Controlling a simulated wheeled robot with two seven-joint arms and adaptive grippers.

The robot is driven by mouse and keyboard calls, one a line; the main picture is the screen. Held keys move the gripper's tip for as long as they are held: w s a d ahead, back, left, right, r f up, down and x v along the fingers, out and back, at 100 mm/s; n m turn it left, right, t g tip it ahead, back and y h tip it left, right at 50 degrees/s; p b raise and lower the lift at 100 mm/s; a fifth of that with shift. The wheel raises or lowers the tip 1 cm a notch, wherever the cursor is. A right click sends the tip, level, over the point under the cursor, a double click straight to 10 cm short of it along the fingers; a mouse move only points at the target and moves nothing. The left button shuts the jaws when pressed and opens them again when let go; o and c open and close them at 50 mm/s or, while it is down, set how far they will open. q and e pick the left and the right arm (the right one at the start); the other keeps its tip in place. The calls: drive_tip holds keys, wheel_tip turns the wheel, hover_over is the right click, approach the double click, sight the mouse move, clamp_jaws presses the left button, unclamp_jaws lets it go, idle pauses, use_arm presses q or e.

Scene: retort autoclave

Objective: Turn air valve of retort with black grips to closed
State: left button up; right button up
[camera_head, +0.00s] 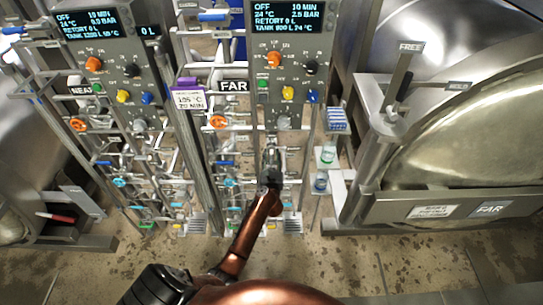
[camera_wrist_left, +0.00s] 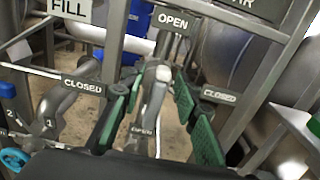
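In the left wrist view, a grey valve lever (camera_wrist_left: 156,92) with a pale rounded end stands between the two green-padded fingers of my left gripper (camera_wrist_left: 158,88). The fingers are apart, with a visible gap on each side of the lever. An OPEN plate (camera_wrist_left: 171,20) is above the lever, with a CLOSED plate (camera_wrist_left: 218,95) to the right and another to the left. A cut-off plate ending in R is at the top right. In the head view, my left gripper (camera_head: 271,165) is at the FAR panel's pipework and hides the valve. My right gripper is not in view.
The FAR control panel (camera_head: 286,60) is above my gripper; a NEAR panel (camera_head: 108,65) is to the left. At right, the FAR retort has a black-gripped handle (camera_head: 403,85) beside a FREE plate. Pipes and posts crowd the valve; the floor in front is clear.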

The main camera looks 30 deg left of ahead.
use_arm(q)
drive_tip(key=shift+c, duration=0.3)
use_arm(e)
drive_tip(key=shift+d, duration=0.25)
use_arm(q)
clamp_jaws()
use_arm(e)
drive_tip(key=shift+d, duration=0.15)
